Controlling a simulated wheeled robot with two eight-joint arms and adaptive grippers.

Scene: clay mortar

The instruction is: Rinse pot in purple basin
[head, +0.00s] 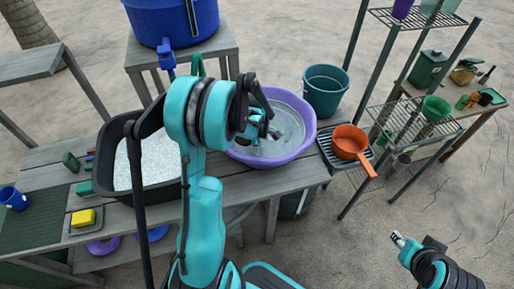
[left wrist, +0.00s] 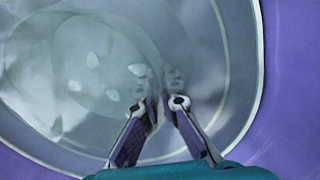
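The purple basin (head: 309,122) stands on the grey wooden table and holds clear water (head: 284,121). My left gripper (head: 273,133) is over the basin, partly hidden behind its own arm. In the left wrist view, my left gripper (left wrist: 164,102) points down at the water (left wrist: 80,80), with a narrow gap between its fingertips and nothing between them. Whether the tips touch the water is unclear. An orange pot (head: 349,142) with a handle sits on a dark rack (head: 328,149) right of the basin. My right gripper (head: 398,240) is at the lower right, away from the table.
A black tub (head: 111,134) of whitish material is left of the basin. A teal bucket (head: 326,92) stands behind the basin. A blue barrel with a tap (head: 170,22) stands at the back. A metal shelf (head: 418,124) is at right. Open sand lies at lower right.

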